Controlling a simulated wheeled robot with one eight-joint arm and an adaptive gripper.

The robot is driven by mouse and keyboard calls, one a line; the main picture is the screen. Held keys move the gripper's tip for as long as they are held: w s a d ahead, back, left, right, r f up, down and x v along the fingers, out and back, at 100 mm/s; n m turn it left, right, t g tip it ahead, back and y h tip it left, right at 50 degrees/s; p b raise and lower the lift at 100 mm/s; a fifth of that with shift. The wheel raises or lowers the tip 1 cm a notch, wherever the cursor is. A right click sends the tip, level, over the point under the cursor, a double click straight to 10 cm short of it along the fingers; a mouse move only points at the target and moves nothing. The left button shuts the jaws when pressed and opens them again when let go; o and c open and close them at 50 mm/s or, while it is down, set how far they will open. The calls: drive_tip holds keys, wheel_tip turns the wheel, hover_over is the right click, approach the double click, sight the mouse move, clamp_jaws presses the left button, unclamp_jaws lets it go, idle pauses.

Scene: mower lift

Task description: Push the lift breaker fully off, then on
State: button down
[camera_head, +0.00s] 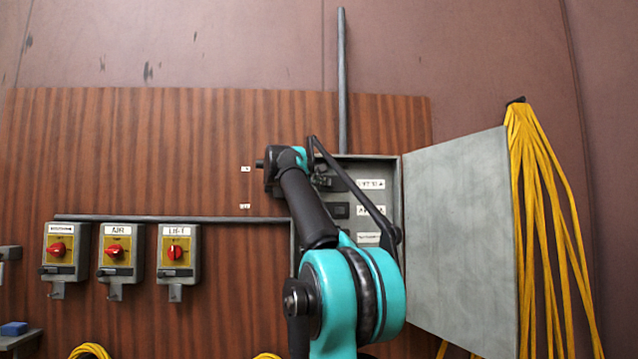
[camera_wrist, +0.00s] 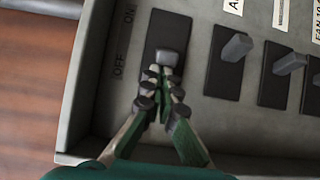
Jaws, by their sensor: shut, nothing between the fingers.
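In the wrist view a breaker has a grey lever (camera_wrist: 167,57) on a black plate (camera_wrist: 166,28), with ON and OFF printed to its left. Its name label is not readable, so I cannot confirm it is the lift breaker. My gripper (camera_wrist: 160,76) is shut and empty, with its fingertips at the lower, OFF-side face of this lever. They look close to or touching it; I cannot tell which. The lever stands nearer the OFF word than ON, but its exact setting is unclear. In the head view my arm hides much of the breaker box (camera_head: 350,166).
More breaker levers (camera_wrist: 237,47) stand to the right in the wrist view. The box's grey door (camera_head: 458,235) is open on the right, near hanging yellow cables (camera_head: 545,180). Rotary switches, including one labelled LIFT (camera_head: 178,250), hang on the wooden panel (camera_head: 220,130) at left.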

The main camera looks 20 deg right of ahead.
sight(332, 181)
drive_tip(key=shift+s+d+n+t+y, duration=0.2)
drive_tip(key=shift+n+t+y, duration=0.2)
drive_tip(key=shift+t, duration=0.1)
drive_tip(key=shift+s+d+n+t+y, duration=0.6)
drive_tip(key=shift+n+t+y, duration=0.2)
drive_tip(key=shift+y, duration=0.2)
drive_tip(key=shift+s+d, duration=0.65)
drive_tip(key=shift+d, duration=0.35)
drive_tip(key=shift+a, duration=0.1)
